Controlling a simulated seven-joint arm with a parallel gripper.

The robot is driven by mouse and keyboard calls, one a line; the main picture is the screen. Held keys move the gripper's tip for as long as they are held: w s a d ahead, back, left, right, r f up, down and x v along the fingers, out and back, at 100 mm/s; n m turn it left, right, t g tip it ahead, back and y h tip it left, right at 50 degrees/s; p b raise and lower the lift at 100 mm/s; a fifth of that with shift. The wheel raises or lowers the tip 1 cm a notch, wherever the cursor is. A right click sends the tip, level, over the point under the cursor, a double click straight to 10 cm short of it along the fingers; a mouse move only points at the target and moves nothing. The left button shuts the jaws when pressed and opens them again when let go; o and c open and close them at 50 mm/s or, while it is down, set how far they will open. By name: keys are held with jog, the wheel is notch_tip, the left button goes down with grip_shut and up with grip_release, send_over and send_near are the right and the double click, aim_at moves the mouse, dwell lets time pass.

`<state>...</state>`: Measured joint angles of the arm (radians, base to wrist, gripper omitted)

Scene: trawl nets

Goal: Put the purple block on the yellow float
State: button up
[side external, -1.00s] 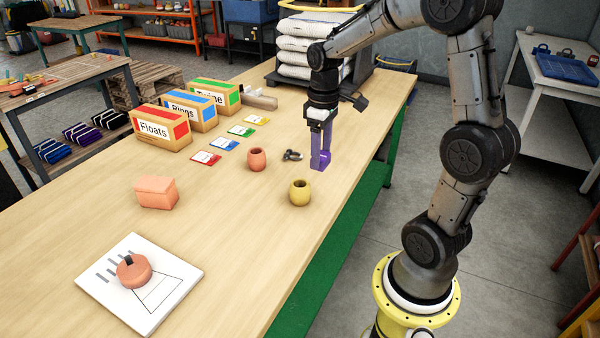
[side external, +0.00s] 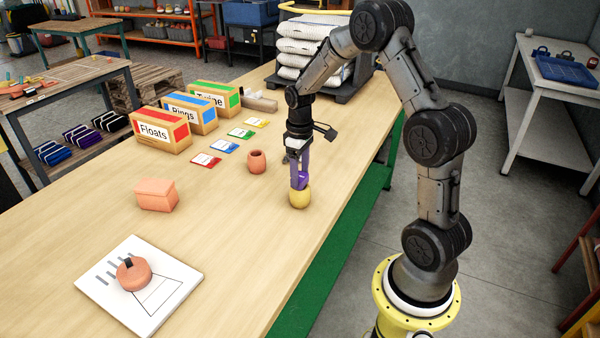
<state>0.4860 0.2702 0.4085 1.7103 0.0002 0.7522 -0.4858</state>
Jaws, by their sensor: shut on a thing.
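The yellow float (side external: 300,199) stands upright on the wooden table, near its right edge. The purple block (side external: 301,181) is directly above the float, at or touching its top; I cannot tell whether the float bears its weight. My gripper (side external: 300,178) points straight down and is shut on the purple block. The fingers are similar in colour to the block, so the boundary between them is hard to see. The top opening of the float is hidden by the block.
A terracotta float (side external: 257,162) stands just left of my gripper. A pink box (side external: 156,195) and a white board (side external: 178,275) with a round orange piece (side external: 134,273) lie farther left. Labelled cartons (side external: 160,131) and coloured cards stand behind. The front middle of the table is clear.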

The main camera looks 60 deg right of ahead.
aim_at(300, 176)
jog(key=shift+f, duration=0.15)
jog(key=o, duration=1.4)
jog(key=shift+c, duration=0.2)
notch_tip(300, 176, up, 12)
jog(key=s+a+r+t, duration=0.1)
jog(key=s+a+r, duration=0.2)
jog(key=a+r, duration=0.25)
jog(key=s+a+t, duration=0.4)
jog(key=s+a, duration=0.9)
jog(key=s, duration=0.3)
jog(key=shift+s+a+r+t, duration=0.25)
jog(key=shift+s+r+t, duration=0.05)
jog(key=shift+r, duration=0.1)
